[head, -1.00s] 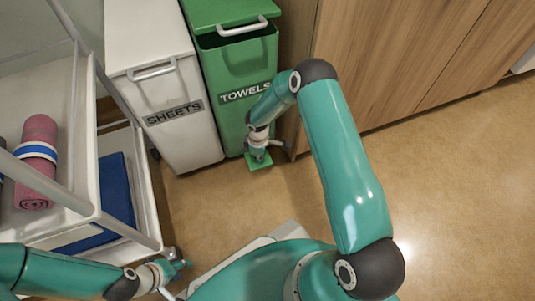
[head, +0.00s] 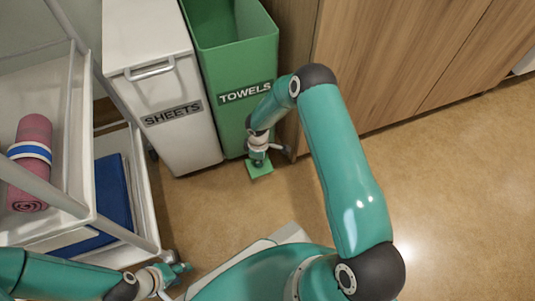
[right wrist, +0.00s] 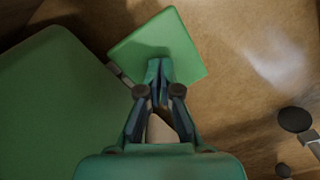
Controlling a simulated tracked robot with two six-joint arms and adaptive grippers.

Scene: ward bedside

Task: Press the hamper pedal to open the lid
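The green TOWELS hamper (head: 237,75) stands at top centre in the head view with its top open. I see down inside it, and its lid is out of view. Its green pedal (head: 262,171) sticks out low at the front and also shows in the right wrist view (right wrist: 190,55). My right gripper (head: 258,161) is down on the pedal. In the right wrist view its fingertips (right wrist: 158,66) are together over the pedal, with nothing between them. My left gripper (head: 182,268) is at lower left, away from the hampers; its fingers are too small to read.
A white SHEETS hamper (head: 160,88) stands left of the green one, its lid shut. A white cart (head: 72,205) at left holds a rolled pink towel (head: 33,135) and a folded blue cloth (head: 112,190). Wooden cabinets (head: 400,50) stand at right. The floor (head: 460,190) there is clear.

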